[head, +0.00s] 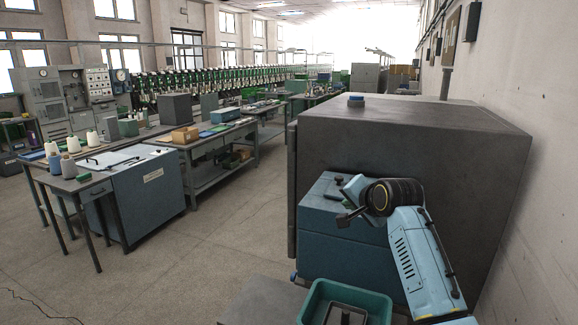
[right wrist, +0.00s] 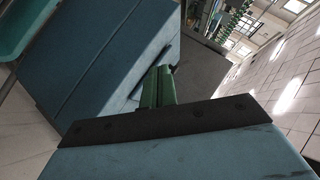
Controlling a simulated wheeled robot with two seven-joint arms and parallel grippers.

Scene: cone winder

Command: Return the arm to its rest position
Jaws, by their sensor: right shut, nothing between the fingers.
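My right arm (head: 420,258) comes up from the lower right of the head view and bends at a black wrist joint. My right gripper (head: 334,198) is in front of the top of a blue cabinet (head: 340,257). Its green fingers also show in the right wrist view (right wrist: 157,88), closed together with nothing between them. A dark bar crosses the wrist view at the base of the fingers. I cannot tell how far the fingers are from the cabinet top. My left gripper is not in view.
A large dark grey cabinet (head: 410,145) stands behind the arm, close to the right wall. A green bin (head: 318,303) with a grey item inside is at the bottom. A bench with thread cones (head: 68,166) is at left. The floor (head: 210,235) between is open.

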